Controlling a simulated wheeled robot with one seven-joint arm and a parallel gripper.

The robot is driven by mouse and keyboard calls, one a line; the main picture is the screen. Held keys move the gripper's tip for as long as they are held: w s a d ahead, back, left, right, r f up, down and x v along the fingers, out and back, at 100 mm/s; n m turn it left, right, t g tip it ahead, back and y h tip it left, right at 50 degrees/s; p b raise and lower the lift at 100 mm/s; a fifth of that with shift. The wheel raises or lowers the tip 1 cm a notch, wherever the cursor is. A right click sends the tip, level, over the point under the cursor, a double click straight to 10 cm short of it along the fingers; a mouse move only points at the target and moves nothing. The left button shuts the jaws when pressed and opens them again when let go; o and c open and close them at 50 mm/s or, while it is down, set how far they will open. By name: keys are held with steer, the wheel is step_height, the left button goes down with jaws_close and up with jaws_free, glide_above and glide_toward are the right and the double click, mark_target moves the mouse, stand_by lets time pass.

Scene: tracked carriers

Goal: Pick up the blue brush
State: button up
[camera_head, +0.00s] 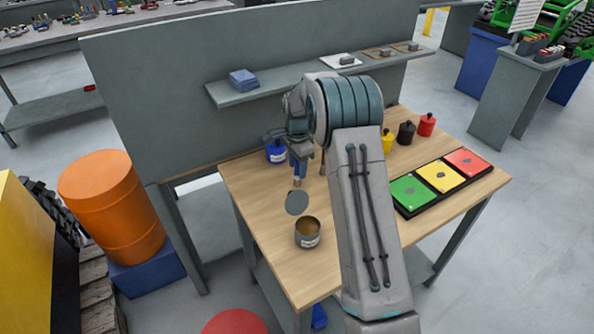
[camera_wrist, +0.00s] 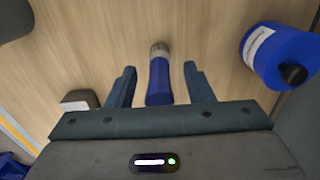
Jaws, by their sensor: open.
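The blue brush (camera_wrist: 158,82) shows in the wrist view, with a blue handle and a metallic collar at its far end. It lies between the two fingers of my gripper (camera_wrist: 160,74), with a gap on each side. The near end of the handle is hidden by the gripper body. In the head view my gripper (camera_head: 299,152) points down over the back left of the wooden table (camera_head: 255,208). The brush shows only in small part below it there (camera_head: 297,180). My gripper is open and holds nothing.
A blue bottle (camera_head: 276,152) stands close by, right of the fingers in the wrist view (camera_wrist: 275,55). A grey disc (camera_head: 297,202) and an open can (camera_head: 307,233) are in front. Yellow (camera_head: 387,142), black (camera_head: 406,134) and red (camera_head: 427,126) bottles stand right. A shelf (camera_head: 280,93) runs behind.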

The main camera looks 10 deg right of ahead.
steer(key=shift+f, duration=0.8)
jaws_close()
step_height(320, 180, up, 4)
steer(key=shift+r+b, duration=0.2)
steer(key=shift+b, duration=0.35)
steer(key=s+d+r, duration=0.1)
steer(key=d+r, duration=0.2)
steer(key=d, duration=0.2)
steer(key=d+r+b, duration=0.1)
steer(key=d+r, duration=0.2)
steer(key=d, duration=0.3)
steer(key=shift+s+d+r, duration=0.3)
steer(key=shift+s+r, duration=0.05)
steer(key=shift+s, duration=0.05)
